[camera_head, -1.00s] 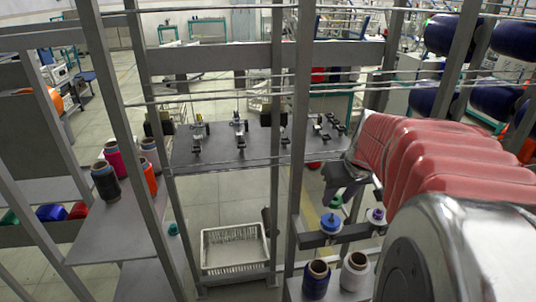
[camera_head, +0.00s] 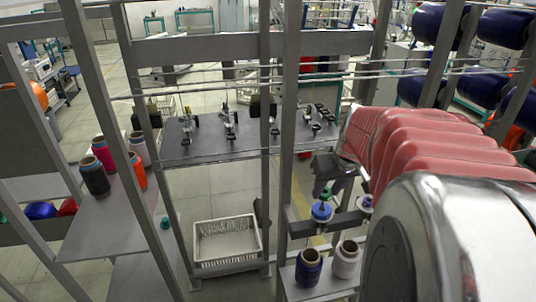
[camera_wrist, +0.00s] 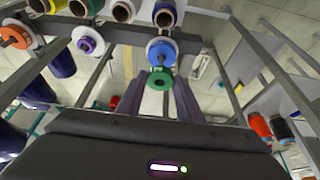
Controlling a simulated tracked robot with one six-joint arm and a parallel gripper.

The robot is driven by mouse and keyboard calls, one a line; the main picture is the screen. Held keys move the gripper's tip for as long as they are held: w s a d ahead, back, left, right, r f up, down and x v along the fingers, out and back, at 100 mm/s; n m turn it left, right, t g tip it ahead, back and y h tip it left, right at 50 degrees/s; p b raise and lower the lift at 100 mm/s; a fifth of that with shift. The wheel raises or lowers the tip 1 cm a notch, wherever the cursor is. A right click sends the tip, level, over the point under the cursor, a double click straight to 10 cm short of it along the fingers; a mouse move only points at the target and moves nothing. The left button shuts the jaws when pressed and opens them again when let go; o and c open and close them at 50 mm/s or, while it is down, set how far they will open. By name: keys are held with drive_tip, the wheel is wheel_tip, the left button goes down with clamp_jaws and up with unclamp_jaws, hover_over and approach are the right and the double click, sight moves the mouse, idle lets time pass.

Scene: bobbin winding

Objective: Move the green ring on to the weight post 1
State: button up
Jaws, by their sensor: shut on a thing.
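The green ring (camera_wrist: 160,79) shows in the wrist view between the two fingers of my gripper (camera_wrist: 157,92), which is shut on it. In the head view my gripper (camera_head: 334,176) is at the shelf frame, and the small green ring (camera_head: 326,194) shows just below it. A blue disc (camera_head: 321,211) on a post of the dark bar lies right below the green ring; it also shows in the wrist view (camera_wrist: 161,50). I cannot tell whether ring and post touch. No label shows which post is number 1.
A purple-centred white disc (camera_wrist: 87,42) and an orange one (camera_wrist: 14,38) sit along the same bar. A blue bobbin (camera_head: 309,268) and a white bobbin (camera_head: 346,259) stand on a shelf below. Metal uprights (camera_head: 287,150) stand close. A white basket (camera_head: 227,268) is on the floor.

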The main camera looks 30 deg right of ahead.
sight(328, 198)
drive_tip(key=shift+f, duration=2.4)
drive_tip(key=o, duration=1.1)
drive_tip(key=v, duration=1.3)
drive_tip(key=shift+s+a+r, duration=0.15)
drive_tip(key=shift+s+r, duration=0.05)
drive_tip(key=shift+r, duration=0.1)
